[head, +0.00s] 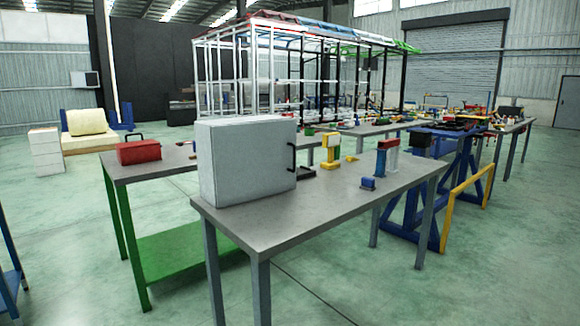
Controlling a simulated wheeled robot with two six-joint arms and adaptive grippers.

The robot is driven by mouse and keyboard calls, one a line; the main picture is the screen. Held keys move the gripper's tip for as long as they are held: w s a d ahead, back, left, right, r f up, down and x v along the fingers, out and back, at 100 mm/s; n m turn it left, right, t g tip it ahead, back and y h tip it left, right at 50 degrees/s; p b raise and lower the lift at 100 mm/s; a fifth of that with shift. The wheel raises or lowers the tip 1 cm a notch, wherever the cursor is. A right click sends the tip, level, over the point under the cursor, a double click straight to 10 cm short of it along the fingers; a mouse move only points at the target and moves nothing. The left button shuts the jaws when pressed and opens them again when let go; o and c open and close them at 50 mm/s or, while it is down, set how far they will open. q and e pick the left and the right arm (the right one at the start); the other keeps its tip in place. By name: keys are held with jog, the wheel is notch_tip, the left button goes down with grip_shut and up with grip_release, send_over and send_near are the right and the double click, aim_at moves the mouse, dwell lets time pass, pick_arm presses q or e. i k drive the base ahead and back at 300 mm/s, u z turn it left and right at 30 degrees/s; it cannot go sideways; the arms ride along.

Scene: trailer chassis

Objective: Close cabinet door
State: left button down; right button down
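A light grey box-shaped cabinet (247,163) stands upright on the near end of a grey-topped table (330,205). The inside of the cabinet is not visible. Neither of my grippers is in view.
A red toolbox (139,151) sits on a green-legged table at left. A yellow rail (466,203) is at right. The floor in front is clear.

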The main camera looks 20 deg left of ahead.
aim_at(256, 161)
jog(key=z, duration=0.2)
jog(key=i, duration=0.95)
jog(key=u, duration=0.45)
jog(key=i, duration=0.85)
jog(key=u, duration=0.8)
